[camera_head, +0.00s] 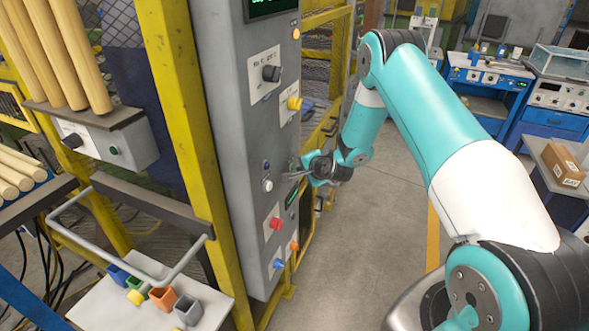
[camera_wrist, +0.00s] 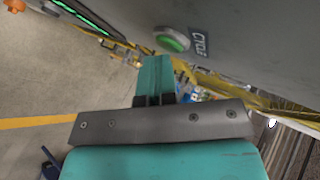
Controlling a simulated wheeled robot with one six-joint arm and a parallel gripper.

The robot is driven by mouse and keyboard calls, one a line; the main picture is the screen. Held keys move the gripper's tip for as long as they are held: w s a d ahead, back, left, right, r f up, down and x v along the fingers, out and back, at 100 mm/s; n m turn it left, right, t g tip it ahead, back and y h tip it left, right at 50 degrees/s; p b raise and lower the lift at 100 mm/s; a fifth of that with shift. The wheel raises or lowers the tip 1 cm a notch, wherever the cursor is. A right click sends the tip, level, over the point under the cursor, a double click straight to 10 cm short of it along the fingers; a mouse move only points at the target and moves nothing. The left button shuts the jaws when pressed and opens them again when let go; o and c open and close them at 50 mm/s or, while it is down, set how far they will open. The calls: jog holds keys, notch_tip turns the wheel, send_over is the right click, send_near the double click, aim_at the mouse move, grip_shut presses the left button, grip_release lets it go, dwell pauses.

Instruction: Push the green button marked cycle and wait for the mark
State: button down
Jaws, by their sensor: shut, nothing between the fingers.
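The green button (camera_wrist: 172,40), round with a pale rim, sits on the grey panel in the wrist view. A label reading "CYCLE" (camera_wrist: 199,42) is beside it. My gripper (camera_wrist: 157,62) is shut and empty, its teal fingertips just below the button in that view. A gap seems to lie between tips and button, but I cannot judge its depth. In the head view my gripper (camera_head: 292,177) is at the right edge of the tall grey cabinet (camera_head: 232,130). The button cannot be made out there and seems hidden.
The cabinet front carries a black knob (camera_head: 271,74), a yellow knob (camera_head: 294,103), a red knob (camera_head: 275,223) and a blue knob (camera_head: 278,263). A green-lit strip (camera_wrist: 82,14) is near the button. A yellow post (camera_head: 185,130) stands left. Open floor (camera_head: 370,240) lies right.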

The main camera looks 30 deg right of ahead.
jog(key=shift+s+d, duration=0.45)
jog(key=shift+s, duration=0.15)
jog(key=s+d+b, duration=0.1)
jog(key=s, duration=0.1)
jog(key=s+d+b, duration=0.1)
jog(key=s+d, duration=0.1)
dwell(0.5)
dwell(0.7)
